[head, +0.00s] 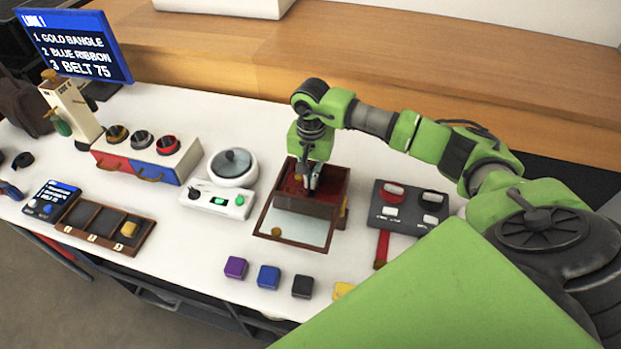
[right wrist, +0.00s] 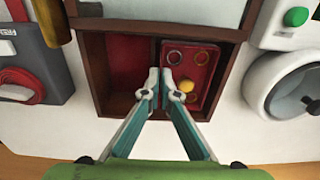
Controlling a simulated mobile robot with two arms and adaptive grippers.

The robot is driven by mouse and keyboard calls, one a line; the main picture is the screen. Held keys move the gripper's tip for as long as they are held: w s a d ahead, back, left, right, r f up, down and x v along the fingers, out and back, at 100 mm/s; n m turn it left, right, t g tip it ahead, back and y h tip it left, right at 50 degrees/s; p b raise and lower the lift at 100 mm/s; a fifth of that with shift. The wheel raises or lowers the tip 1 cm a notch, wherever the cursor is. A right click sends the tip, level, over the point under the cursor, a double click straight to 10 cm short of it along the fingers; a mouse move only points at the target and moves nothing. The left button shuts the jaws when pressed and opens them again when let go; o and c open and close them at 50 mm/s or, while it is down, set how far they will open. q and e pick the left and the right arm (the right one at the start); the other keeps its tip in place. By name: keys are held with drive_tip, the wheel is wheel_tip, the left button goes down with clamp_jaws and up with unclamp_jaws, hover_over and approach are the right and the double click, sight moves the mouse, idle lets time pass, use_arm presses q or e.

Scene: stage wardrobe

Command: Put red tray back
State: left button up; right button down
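The red tray (right wrist: 188,75) sits in the right part of an open wooden box (right wrist: 103,85) in the right wrist view. It carries rings and a yellow round piece (right wrist: 186,86). The left part of the box shows a bare red floor. My right gripper (right wrist: 162,82) has its fingertips close together on either side of the tray's left edge and looks shut on it. In the head view my right gripper (head: 308,190) reaches down into the box (head: 342,190), and the arm partly hides the tray. My left gripper is not in view.
A glass lid (head: 300,229) lies open at the box's front. A grey button panel (head: 408,207) stands right of it, a white scale-like device (head: 232,168) left. Colored blocks (head: 269,277) line the front edge. A screen (head: 75,48) stands back left.

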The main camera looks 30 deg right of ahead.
drive_tip(key=shift+f, duration=0.2)
drive_tip(key=c, duration=2.3)
unclamp_jaws()
drive_tip(key=shift+r, duration=0.1)
drive_tip(key=shift+r, duration=0.25)
drive_tip(key=shift+r+p, duration=0.45)
drive_tip(key=shift+p, duration=0.3)
wheel_tip(320, 180, up, 12)
drive_tip(key=b, duration=0.3)
drive_tip(key=shift+f, duration=0.2)
